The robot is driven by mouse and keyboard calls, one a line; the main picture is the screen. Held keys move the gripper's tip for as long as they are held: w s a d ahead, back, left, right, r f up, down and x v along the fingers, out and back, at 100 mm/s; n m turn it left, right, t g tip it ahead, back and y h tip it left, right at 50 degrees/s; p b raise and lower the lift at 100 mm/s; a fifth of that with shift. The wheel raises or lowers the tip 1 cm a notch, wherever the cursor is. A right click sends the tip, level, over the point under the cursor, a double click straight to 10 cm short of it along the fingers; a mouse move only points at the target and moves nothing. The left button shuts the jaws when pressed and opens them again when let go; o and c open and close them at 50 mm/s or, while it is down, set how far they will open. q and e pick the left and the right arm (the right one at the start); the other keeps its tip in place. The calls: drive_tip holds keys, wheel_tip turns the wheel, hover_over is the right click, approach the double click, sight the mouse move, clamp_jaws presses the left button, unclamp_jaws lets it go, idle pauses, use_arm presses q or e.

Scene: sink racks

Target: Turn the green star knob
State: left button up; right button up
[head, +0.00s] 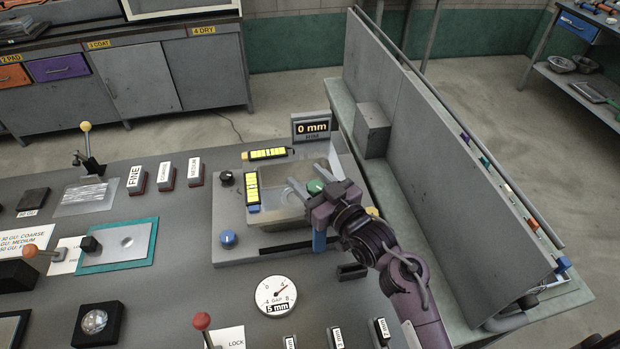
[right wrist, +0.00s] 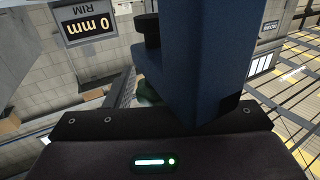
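The green star knob (head: 316,186) shows as a small green patch at the right side of the sink unit in the head view. My right gripper (head: 308,174) is over it, with its two grey fingers spread apart to either side of the green patch. The gripper body hides part of the knob, and I cannot tell whether a finger touches it. In the right wrist view a dark green bit (right wrist: 147,90) shows beside a large blue part that hides the rest. My left gripper is not in view.
The sink unit (head: 228,190) carries yellow levels, a blue knob (head: 228,239), a black knob (head: 226,178) and a display (head: 311,127) reading 0 mm. A gap dial (head: 276,296) stands in front. A tall grey panel (head: 430,130) rises close on the right.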

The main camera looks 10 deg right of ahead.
drive_tip(key=c, duration=0.8)
drive_tip(key=shift+a+n+g+y, duration=0.1)
drive_tip(key=shift+n+g+y, duration=0.8)
drive_tip(key=shift+n+y, duration=0.45)
drive_tip(key=shift+s+a+n+g+y, duration=0.1)
drive_tip(key=shift+n+g+y, duration=0.25)
drive_tip(key=shift+g+y, duration=0.4)
drive_tip(key=shift+t, duration=0.25)
drive_tip(key=o, duration=1)
